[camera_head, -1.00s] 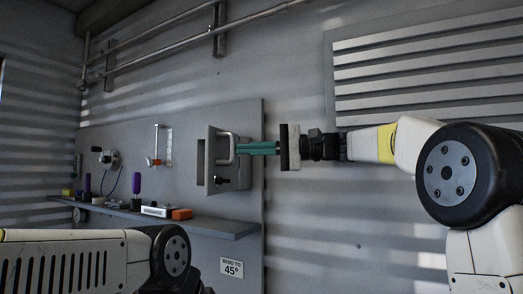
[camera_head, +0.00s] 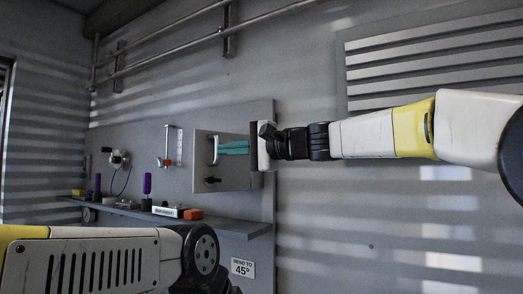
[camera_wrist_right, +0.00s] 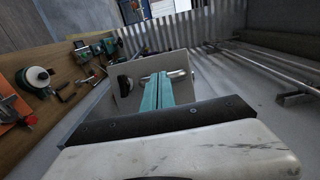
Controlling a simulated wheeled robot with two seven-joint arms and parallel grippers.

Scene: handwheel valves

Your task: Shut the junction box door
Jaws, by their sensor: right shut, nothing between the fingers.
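The junction box door (camera_head: 236,174) is a grey panel on the wall board, with a pale bar handle (camera_head: 214,149) and a dark knob (camera_head: 212,181). Its face shows broadly in the head view, and no box opening is seen; whether it is fully flush I cannot tell. My right gripper (camera_head: 222,148) has its teal fingers shut and empty, in front of the door beside the handle. In the right wrist view the fingers (camera_wrist_right: 158,82) overlap the door (camera_wrist_right: 128,101) near the handle (camera_wrist_right: 178,73); contact is unclear. My left gripper is out of view, only its arm showing.
A shelf (camera_head: 225,224) below the door carries a white box (camera_head: 166,211), an orange block (camera_head: 193,214) and purple-handled tools. A bracket and a small valve are on the board at left. Pipes run above; a louvred panel (camera_head: 440,60) is at right.

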